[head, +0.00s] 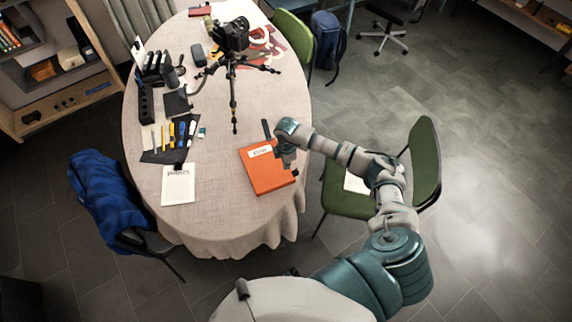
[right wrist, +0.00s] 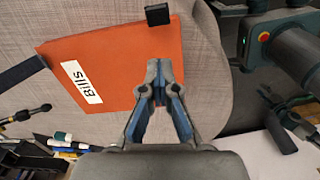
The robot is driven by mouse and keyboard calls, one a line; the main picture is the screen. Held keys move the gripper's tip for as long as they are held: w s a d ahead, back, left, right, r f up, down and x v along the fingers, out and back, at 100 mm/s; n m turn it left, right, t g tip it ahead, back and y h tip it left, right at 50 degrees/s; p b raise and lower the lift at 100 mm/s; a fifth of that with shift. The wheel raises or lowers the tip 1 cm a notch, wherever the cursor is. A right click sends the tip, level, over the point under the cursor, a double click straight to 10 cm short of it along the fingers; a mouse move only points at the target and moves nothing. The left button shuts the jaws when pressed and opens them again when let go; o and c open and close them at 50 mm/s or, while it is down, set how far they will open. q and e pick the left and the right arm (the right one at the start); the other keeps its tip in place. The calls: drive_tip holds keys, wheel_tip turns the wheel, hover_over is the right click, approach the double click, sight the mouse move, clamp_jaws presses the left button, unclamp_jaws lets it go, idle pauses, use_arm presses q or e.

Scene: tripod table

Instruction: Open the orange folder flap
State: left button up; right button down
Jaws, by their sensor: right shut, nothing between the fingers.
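The orange folder (head: 268,172) lies flat on the oval table near its right front edge, with a white label reading "Bills". It also shows in the right wrist view (right wrist: 120,65), where its cover looks closed and flat. My right gripper (head: 291,169) is over the folder's right side. In the right wrist view its fingertips (right wrist: 160,66) are together with nothing between them, over the folder near its edge. I cannot tell whether they touch it. A small black piece (right wrist: 158,14) sits at the folder's edge. My left gripper is not in view.
The table (head: 225,215) also holds a white notepad (head: 178,184), a dark mat with several tools (head: 165,142) and a tripod (head: 233,95) with a camera (head: 231,35). A green chair (head: 425,160) stands at the right. Bare cloth lies between notepad and folder.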

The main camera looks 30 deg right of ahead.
drive_tip(key=shift+d, duration=0.5)
drive_tip(key=shift+w+r+p, duration=0.1)
drive_tip(key=shift+r+p, duration=0.25)
drive_tip(key=shift+p, duration=0.1)
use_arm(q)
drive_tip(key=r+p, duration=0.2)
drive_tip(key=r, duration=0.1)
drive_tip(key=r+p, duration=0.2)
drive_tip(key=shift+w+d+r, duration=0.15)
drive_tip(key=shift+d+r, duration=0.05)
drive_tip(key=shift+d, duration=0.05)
use_arm(e)
drive_tip(key=a+r, duration=0.4)
drive_tip(key=r, duration=0.1)
drive_tip(key=shift+w+a, duration=0.25)
drive_tip(key=shift+w, duration=0.15)
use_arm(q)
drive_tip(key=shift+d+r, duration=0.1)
use_arm(e)
drive_tip(key=shift+r, duration=0.15)
